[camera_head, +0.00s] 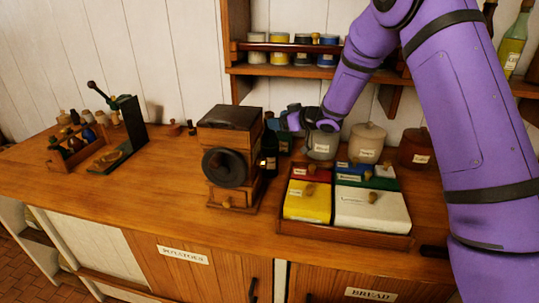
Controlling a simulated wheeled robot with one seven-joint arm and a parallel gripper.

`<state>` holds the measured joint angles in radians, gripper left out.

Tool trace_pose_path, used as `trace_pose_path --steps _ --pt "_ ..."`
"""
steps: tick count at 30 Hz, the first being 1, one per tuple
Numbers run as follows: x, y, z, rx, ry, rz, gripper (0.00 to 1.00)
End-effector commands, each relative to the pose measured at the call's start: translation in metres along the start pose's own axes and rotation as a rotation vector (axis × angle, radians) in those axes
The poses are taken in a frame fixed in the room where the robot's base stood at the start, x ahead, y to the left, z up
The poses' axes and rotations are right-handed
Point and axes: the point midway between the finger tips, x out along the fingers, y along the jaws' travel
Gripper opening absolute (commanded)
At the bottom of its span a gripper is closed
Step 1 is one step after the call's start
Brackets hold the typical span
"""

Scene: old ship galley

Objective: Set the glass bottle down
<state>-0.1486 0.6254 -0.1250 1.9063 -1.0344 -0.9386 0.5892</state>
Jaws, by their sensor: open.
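A dark glass bottle (269,152) with a pale label stands upright on the wooden counter, just right of the coffee grinder, which partly hides it. My gripper (277,123) is at the height of the bottle's upper part, coming in from the right. Its jaws are open. The picture is too small to tell whether a finger still touches the bottle.
The wooden grinder (229,133) stands close on the left. Lidded jars (367,143) stand behind, and a tray (345,237) of coloured boxes lies in front right. A shelf (290,73) hangs above. The counter (165,190) left of the grinder is mostly clear.

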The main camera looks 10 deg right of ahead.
Motion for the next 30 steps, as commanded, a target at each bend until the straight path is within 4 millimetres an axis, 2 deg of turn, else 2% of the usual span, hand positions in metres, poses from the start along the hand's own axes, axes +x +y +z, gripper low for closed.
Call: trace_pose_path --steps 9,19,28,30 --pt "0.042 0.003 0.003 -0.001 0.000 -0.002 0.71" --pt "0.047 0.003 0.002 0.000 0.001 0.000 0.71" --pt "0.047 0.003 0.002 0.000 0.000 0.000 0.02" --pt "0.047 0.003 0.002 0.000 0.000 0.000 0.00"
